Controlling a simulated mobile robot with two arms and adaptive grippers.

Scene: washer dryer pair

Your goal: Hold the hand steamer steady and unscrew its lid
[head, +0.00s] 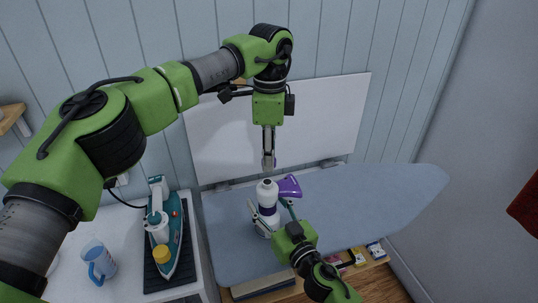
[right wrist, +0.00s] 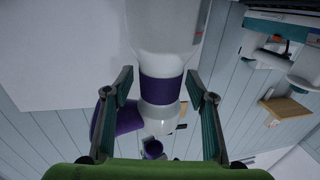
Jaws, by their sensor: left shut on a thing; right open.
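The hand steamer (head: 266,190), white with a purple band and a purple head (head: 289,186), stands upright on the ironing board. In the right wrist view its purple band (right wrist: 162,90) shows upside down. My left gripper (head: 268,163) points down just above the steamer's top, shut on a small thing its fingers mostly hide. In the right wrist view a small purple piece (right wrist: 152,148), apparently the lid, shows beyond the steamer's white end, seemingly apart from it. My right gripper (right wrist: 163,95) is open, with a finger on each side of the steamer and gaps visible.
The blue-grey ironing board (head: 385,195) has free room to the right. A white panel (head: 330,115) stands behind. Small items lie on a low wooden shelf at front right.

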